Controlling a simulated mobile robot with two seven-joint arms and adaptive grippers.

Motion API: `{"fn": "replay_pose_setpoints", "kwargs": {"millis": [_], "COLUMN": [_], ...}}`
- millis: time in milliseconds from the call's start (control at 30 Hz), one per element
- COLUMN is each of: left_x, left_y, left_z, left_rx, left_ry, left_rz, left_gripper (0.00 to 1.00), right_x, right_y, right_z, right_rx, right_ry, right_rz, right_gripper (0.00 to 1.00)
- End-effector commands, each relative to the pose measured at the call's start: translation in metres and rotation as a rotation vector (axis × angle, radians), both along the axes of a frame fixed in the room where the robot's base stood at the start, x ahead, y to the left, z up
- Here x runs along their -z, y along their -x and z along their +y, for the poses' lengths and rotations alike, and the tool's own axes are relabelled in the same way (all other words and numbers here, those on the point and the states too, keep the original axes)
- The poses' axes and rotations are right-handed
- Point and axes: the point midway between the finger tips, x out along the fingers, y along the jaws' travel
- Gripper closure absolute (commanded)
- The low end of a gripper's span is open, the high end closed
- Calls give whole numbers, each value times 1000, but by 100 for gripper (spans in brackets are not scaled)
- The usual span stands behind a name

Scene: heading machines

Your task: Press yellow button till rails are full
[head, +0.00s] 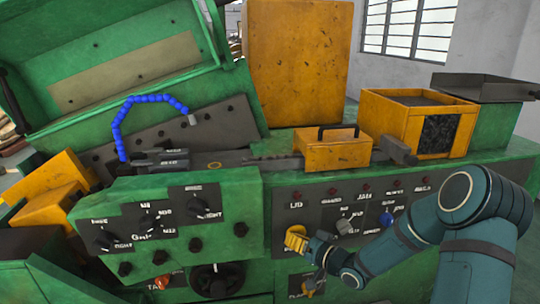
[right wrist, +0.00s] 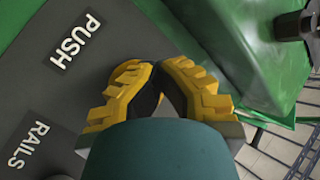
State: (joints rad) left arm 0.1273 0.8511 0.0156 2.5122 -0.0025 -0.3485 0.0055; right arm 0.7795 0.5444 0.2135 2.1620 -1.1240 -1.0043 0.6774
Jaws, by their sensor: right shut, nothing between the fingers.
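My right gripper (head: 296,240) is at the dark control panel (head: 284,212) on the green machine's front, below the "LID" label. Its yellow fingers are shut and empty. In the right wrist view the gripper (right wrist: 158,72) has its fingertips together, close to the panel (right wrist: 45,100) with the labels "PUSH" and "RAILS". I cannot tell whether the fingertips touch the panel. A dark metal rail-like part (head: 275,163) lies along the machine top; its filling cannot be made out. My left gripper is not in view.
A blue knob (head: 387,218) and a grey knob (head: 346,226) sit right of my gripper. A black handwheel (head: 217,280) is low on the left. A blue segmented hose (head: 150,99) arches over the machine. An orange box (head: 425,118) stands at the right.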

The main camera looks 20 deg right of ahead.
Motion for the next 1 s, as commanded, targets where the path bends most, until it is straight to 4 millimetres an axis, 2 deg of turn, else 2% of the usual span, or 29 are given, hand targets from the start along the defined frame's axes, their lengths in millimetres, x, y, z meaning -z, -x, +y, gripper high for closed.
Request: {"fn": "replay_pose_setpoints", "kwargs": {"millis": [33, 167, 700, 1000], "left_x": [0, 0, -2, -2], "left_y": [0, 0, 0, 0], "left_z": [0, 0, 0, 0], "left_rx": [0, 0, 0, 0], "left_ry": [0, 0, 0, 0], "left_rz": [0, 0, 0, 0], "left_gripper": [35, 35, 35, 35], "right_x": [-4, -4, -2, -1], "right_y": [-6, -2, 46, 55], "right_z": [-6, -6, 5, 9], "right_rx": [16, 17, 15, 12], "right_ry": [6, 5, 5, 5], "right_rz": [-11, -11, -5, -7], "right_gripper": [100, 100, 100, 100]}}
